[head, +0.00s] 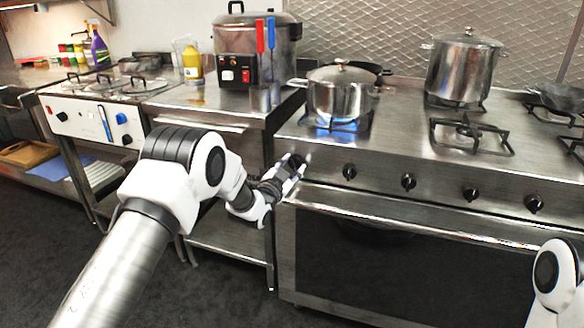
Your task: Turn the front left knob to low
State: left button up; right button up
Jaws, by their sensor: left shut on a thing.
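The steel stove (400,150) has a row of black knobs along its front panel. My left gripper (293,168) is at the left end of that panel, shut on the front left knob. The gripper hides this knob, so its setting cannot be read. Another knob (349,171) shows just to the right of the gripper, apart from it. A blue flame (338,125) burns under a lidded steel pot (341,98) on the front left burner. My right gripper is out of view; only part of my right arm shows at the lower right.
A tall steel pot (463,68) stands on a back burner. The front middle burner (470,133) is empty. An oven door handle (410,222) runs below the knobs. A steel counter (215,103) with a cooker (256,40) stands left of the stove.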

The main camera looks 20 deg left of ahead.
pick_arm(q)
jog(key=shift+f+m, duration=0.1)
jog(key=shift+m, duration=0.6)
jog(key=o, duration=1.1)
jog(key=shift+o, duration=0.2)
jog(key=s+a, duration=0.2)
jog(key=s, duration=1)
jog(key=shift+f, duration=0.2)
jog(key=shift+w, duration=0.1)
